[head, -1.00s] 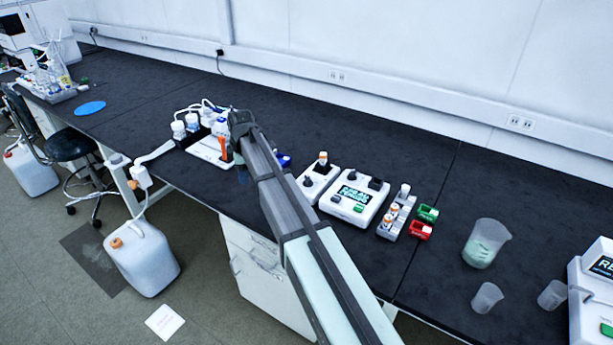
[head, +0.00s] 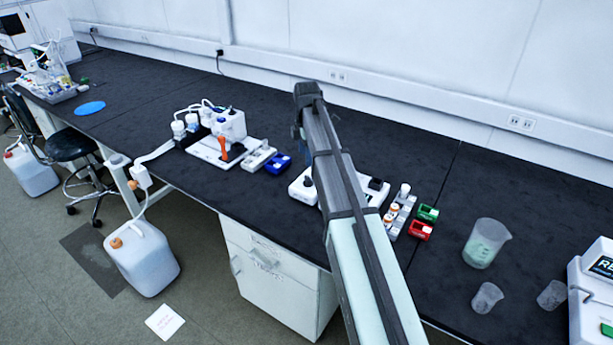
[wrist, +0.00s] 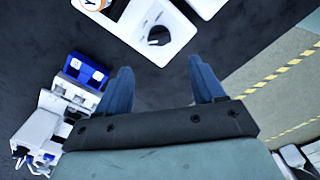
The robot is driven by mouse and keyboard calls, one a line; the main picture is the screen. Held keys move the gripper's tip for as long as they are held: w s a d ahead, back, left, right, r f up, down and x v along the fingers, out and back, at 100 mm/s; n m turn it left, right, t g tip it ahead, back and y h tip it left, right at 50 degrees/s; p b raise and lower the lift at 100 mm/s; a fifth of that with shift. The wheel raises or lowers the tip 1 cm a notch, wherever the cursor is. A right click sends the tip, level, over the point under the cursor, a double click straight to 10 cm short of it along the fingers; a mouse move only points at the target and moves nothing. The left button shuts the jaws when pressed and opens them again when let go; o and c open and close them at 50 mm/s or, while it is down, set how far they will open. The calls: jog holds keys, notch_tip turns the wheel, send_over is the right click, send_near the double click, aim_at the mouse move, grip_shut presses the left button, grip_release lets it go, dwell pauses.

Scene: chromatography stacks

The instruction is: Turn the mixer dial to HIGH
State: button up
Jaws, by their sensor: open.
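The mixer, a small white box with a dark dial, shows at the top of the wrist view (wrist: 178,36). Its black dial (wrist: 158,36) sits near the box's close end; its setting cannot be read. An orange-marked vial top (wrist: 92,4) stands at the box's far end. In the head view my arm hides most of the mixer (head: 299,191). My gripper (wrist: 160,72) has two blue fingers spread apart with nothing between them. The dial lies just beyond the fingertips in the wrist view, apart from them.
A blue holder (wrist: 84,70) lies left of the fingers, also in the head view (head: 278,164). A larger white device with a screen is mostly behind my arm. Right of it are a vial rack (head: 398,212), green (head: 428,213) and red (head: 420,230) blocks, and beakers (head: 486,243).

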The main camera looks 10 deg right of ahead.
aim_at(307, 178)
notch_tip(307, 178, down, 10)
jog(key=shift+r, duration=0.15)
dwell(0.3)
jog(key=c, duration=1.1)
